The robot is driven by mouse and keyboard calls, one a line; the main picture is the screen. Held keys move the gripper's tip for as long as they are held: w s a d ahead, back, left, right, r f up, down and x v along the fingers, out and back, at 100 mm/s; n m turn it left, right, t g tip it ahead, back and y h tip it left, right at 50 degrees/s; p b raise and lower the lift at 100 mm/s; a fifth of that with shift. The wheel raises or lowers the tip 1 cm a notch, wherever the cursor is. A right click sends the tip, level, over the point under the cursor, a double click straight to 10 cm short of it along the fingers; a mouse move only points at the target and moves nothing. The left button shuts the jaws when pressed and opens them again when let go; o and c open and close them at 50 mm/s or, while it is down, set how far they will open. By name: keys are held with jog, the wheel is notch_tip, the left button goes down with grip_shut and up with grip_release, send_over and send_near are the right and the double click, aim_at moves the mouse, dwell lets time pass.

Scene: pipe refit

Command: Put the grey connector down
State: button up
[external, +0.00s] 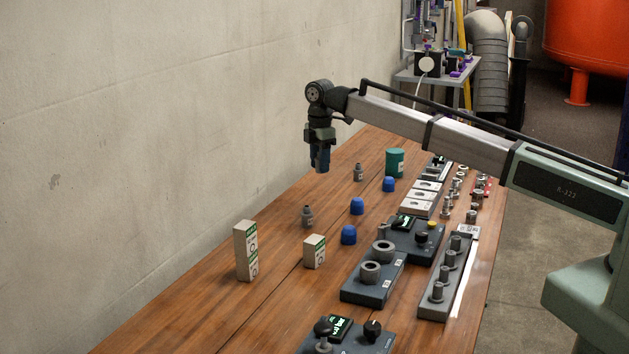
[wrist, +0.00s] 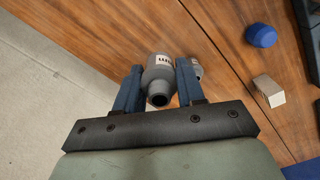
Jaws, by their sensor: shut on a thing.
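My gripper (external: 321,166) hangs fingers down above the far left part of the wooden table, near the wall. In the wrist view its two blue fingers are shut on a grey connector (wrist: 160,80) with a white label and an open round end facing the camera. In the external view I cannot make out the held connector against the fingers. Two other grey connectors stand on the table, one nearer (external: 307,216) and one farther (external: 358,172). Part of a grey connector (wrist: 197,70) shows beside the right finger in the wrist view.
Blue caps (external: 348,235), a tall white box (external: 246,250), a short white box (external: 314,251) and a green cylinder (external: 395,162) stand on the table. Dark fixtures (external: 373,278) and a grey peg rack (external: 445,277) line the right side. Bare wood lies at the left.

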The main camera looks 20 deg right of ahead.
aim_at(320, 212)
jog(key=shift+f, duration=6.3)
jog(key=shift+f, duration=0.1)
jog(key=o, duration=1)
jog(key=shift+o, duration=0.2)
notch_tip(320, 212, up, 12)
jog(key=shift+r, duration=0.15)
